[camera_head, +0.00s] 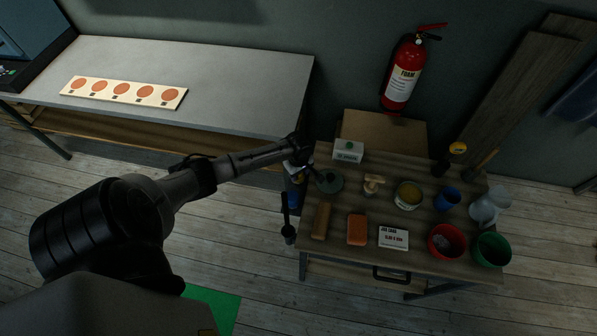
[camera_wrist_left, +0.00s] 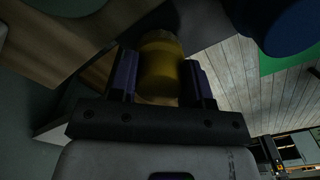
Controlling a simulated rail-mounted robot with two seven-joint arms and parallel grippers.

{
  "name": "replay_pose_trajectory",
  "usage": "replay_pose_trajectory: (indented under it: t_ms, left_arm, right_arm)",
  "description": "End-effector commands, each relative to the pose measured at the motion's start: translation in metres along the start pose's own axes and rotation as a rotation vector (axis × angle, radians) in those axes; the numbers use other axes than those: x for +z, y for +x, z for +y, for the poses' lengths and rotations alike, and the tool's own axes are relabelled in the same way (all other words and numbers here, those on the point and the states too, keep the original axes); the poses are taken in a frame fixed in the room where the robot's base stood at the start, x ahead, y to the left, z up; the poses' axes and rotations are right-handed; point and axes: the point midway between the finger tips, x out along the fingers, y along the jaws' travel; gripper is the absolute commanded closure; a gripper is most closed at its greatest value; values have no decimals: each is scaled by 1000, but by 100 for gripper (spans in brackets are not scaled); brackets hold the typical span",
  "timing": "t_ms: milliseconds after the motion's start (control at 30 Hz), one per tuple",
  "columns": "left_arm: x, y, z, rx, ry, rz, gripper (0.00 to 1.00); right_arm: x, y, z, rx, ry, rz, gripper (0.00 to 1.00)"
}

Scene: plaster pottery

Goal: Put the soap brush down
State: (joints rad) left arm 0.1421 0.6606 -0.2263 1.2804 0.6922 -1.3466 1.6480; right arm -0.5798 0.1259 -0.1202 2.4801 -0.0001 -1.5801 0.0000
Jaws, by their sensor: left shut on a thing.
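My left gripper (camera_head: 302,160) is over the left back corner of the wooden worktable. In the left wrist view its two fingers (camera_wrist_left: 158,80) are shut on a rounded, yellow-brown thing, which I take to be the soap brush (camera_wrist_left: 159,68). Only part of it shows in that view, and its bristles cannot be made out. In the head view the held thing is too small and dark to make out. My right gripper is not in view.
The worktable (camera_head: 345,262) holds a grey-green disc (camera_head: 329,181), a small white box (camera_head: 348,151), a cream-coloured piece (camera_head: 373,183), a yellow tub (camera_head: 409,197), an orange block (camera_head: 357,230), a white card (camera_head: 394,238), a red bowl (camera_head: 447,242) and a green bowl (camera_head: 492,250).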

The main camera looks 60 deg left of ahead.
Motion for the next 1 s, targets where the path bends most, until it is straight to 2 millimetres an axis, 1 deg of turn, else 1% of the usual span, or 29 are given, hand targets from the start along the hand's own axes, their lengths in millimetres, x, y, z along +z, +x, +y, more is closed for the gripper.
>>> replay_pose_trajectory:
  t_ms: [33,300,500,600,667,767,1000]
  left_arm:
    - [0,1,0,0,-1,-1,55]
    - [0,1,0,0,0,0,30]
    - [0,1,0,0,0,0,30]
    - [0,-3,0,0,1,1,30]
    - [0,-9,0,1,1,0,30]
    - [0,-24,0,1,2,0,30]
    - [0,-70,0,2,1,0,30]
  right_arm:
    - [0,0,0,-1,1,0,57]
    - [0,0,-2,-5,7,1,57]
    - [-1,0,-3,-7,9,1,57]
    - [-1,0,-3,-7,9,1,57]
    - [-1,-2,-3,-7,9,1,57]
    - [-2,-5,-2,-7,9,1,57]
    - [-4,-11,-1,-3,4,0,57]
